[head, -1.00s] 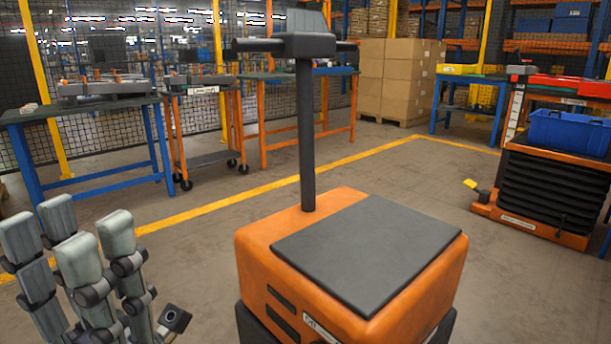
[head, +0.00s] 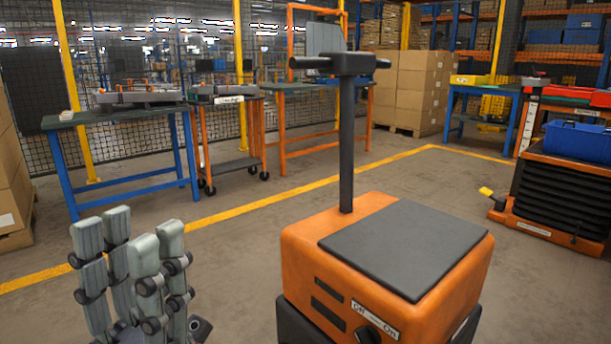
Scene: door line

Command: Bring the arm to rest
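My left gripper (head: 131,228) is at the lower left of the head view, with its jointed grey fingers pointing up. The fingers stand apart with nothing between them, so it is open and empty. Its palm and most of the arm are cut off by the lower edge. My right gripper and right arm are out of view.
An orange machine (head: 310,250) with a dark top, upright handle and Off/On knob stands right of my gripper. Worktables (head: 120,112) line the mesh fence behind. Cardboard boxes (head: 15,190) stand at the left edge, and a blue bin (head: 577,141) at the right. Floor between is clear.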

